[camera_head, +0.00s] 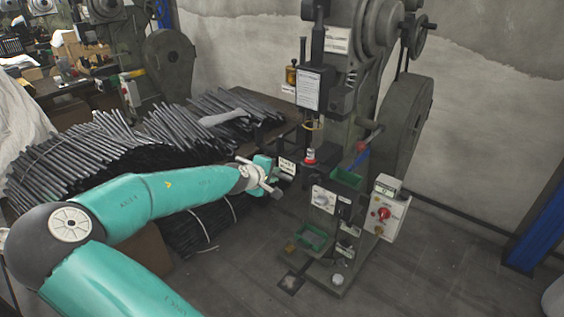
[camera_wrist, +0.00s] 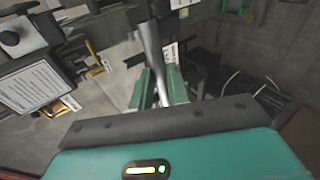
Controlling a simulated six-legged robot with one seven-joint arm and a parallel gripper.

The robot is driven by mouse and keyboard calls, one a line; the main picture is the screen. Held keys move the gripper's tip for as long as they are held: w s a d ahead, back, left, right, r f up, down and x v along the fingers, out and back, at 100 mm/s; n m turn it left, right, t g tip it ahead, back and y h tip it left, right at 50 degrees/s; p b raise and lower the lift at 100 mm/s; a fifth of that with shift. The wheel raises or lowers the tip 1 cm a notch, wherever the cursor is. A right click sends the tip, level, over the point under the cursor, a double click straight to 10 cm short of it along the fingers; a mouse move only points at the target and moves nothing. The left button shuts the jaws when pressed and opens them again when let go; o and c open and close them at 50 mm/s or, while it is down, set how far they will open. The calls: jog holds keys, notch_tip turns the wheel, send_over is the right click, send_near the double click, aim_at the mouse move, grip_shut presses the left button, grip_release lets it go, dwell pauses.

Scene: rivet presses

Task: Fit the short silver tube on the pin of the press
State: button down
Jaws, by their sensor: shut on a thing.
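The short silver tube (camera_wrist: 152,52) stands between the two green fingers of my gripper (camera_wrist: 158,88) in the wrist view, its far end reaching beyond the fingertips. My gripper (camera_head: 262,164) is shut on it. In the head view my gripper is left of the press (camera_head: 352,110), apart from it and near the height of its work area. The small red-and-white part (camera_head: 310,156) sits on the press's work area. I cannot make out the pin itself clearly in either view.
Bundles of dark rods (camera_head: 85,155) lie at left behind my arm.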

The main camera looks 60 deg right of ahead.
jog(key=shift+m+g, duration=0.7)
jog(key=r, duration=0.1)
jog(key=s+r, duration=0.1)
jog(key=r, duration=0.1)
jog(key=s+d+r, duration=0.1)
jog(key=r, duration=0.1)
jog(key=shift+s, duration=0.25)
jog(key=shift+a, duration=0.15)
jog(key=shift+s+d, duration=0.1)
jog(key=shift+d, duration=0.15)
jog(key=s+d+f, duration=0.1)
jog(key=d, duration=0.9)
jog(key=s+d+f, duration=0.2)
jog(key=d, duration=0.9)
jog(key=shift+s+d, duration=0.15)
jog(key=shift+r, duration=0.1)
dwell(0.4)
jog(key=shift+f, duration=1.95)
